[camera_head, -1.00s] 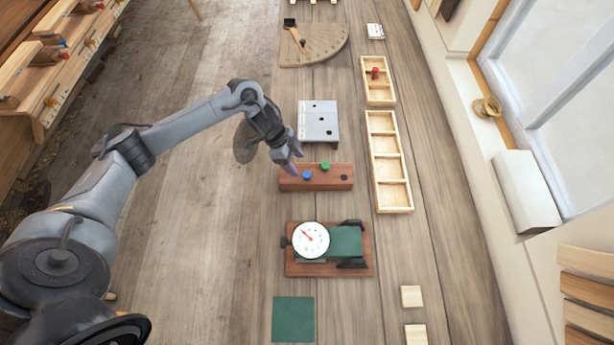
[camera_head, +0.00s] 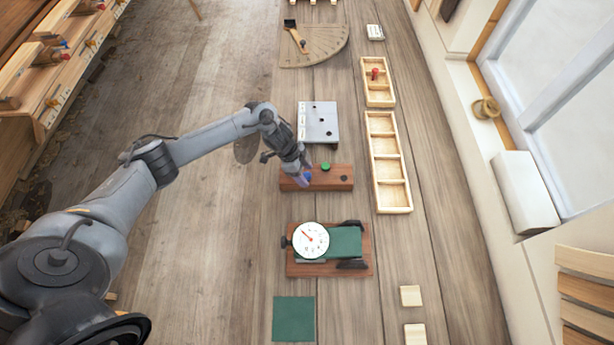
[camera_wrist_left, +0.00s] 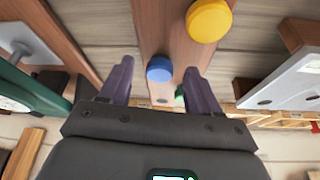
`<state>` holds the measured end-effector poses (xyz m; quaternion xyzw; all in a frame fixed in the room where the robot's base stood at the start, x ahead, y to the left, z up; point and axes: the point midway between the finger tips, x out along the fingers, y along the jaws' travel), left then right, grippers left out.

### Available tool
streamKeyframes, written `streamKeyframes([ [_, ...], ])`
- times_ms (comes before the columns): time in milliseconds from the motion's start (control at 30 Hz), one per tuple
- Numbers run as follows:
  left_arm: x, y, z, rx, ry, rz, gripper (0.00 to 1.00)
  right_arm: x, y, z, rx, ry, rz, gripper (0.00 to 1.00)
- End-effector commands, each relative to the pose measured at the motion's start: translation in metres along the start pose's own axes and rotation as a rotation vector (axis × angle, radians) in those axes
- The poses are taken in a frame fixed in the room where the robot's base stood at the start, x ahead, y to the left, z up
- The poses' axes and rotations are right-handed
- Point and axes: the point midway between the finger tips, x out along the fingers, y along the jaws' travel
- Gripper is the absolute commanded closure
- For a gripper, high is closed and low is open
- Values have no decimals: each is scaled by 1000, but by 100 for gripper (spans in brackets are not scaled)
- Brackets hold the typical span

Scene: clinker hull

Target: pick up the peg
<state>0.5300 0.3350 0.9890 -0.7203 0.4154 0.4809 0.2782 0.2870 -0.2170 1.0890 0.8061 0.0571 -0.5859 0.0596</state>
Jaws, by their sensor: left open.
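A reddish-brown wooden block (camera_head: 340,184) lies on the bench and holds round-topped pegs. Its green peg (camera_head: 325,167) shows in the head view. My left gripper (camera_head: 302,182) is open above the block's left part. In the left wrist view, the blue peg (camera_wrist_left: 160,68) appears between the two fingertips, and I see no contact. A yellow peg (camera_wrist_left: 208,20) stands beside it, hidden by the gripper in the head view. The green peg (camera_wrist_left: 180,96) is partly covered by a finger in the wrist view. A red peg (camera_head: 375,73) stands in a small wooden tray (camera_head: 366,99). My right gripper is not in view.
A grey plate with holes (camera_head: 318,132) stands behind the block. A dial gauge (camera_head: 311,240) on a green and brown base is in front. A longer compartment tray (camera_head: 389,211) lies to the right. A green square (camera_head: 293,319) lies near the front.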

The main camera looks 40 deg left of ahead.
Motion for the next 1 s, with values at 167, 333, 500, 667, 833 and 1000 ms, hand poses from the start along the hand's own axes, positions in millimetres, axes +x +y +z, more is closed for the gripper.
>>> streamKeyframes([
  [167, 0, 0, 0, 0, 0, 0, 56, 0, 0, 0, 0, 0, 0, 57],
  [333, 0, 0, 0, 0, 0, 1, 82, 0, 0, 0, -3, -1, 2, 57],
  [500, 0, 0, 0, 0, 0, 1, 97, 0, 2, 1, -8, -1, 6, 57],
  [667, 0, 0, 0, 0, 0, 1, 97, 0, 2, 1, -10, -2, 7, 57],
  [833, -3, 0, -1, 1, 0, 0, 97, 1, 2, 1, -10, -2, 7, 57],
  [1000, -13, 0, -6, 2, 1, 0, 97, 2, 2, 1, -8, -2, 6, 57],
])
